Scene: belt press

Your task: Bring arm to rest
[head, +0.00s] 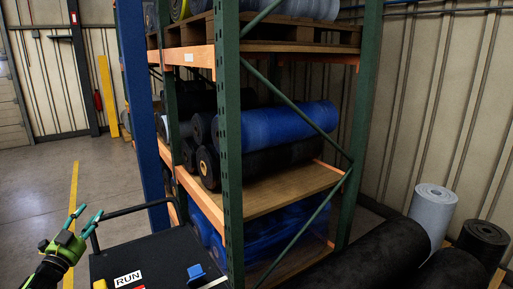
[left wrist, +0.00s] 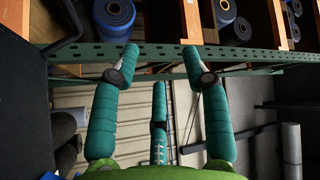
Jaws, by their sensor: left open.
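My left gripper (head: 87,214) is at the lower left of the head view, green with teal fingers. Its fingers are spread apart with nothing between them. In the left wrist view the open fingers (left wrist: 160,52) point up the picture toward a green perforated rack post (left wrist: 165,58); I cannot tell the distance to it. A third teal finger shows lower in the middle. In the head view the gripper is left of a dark panel (head: 155,252) marked RUN, near a black bar. My right gripper is in neither view.
A green and orange rack (head: 229,140) with rolls, including a blue roll (head: 275,128), stands at the centre. A blue post (head: 141,110) is left of it. More rolls (head: 433,210) stand at the right. Open floor (head: 40,180) with a yellow line lies at the left.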

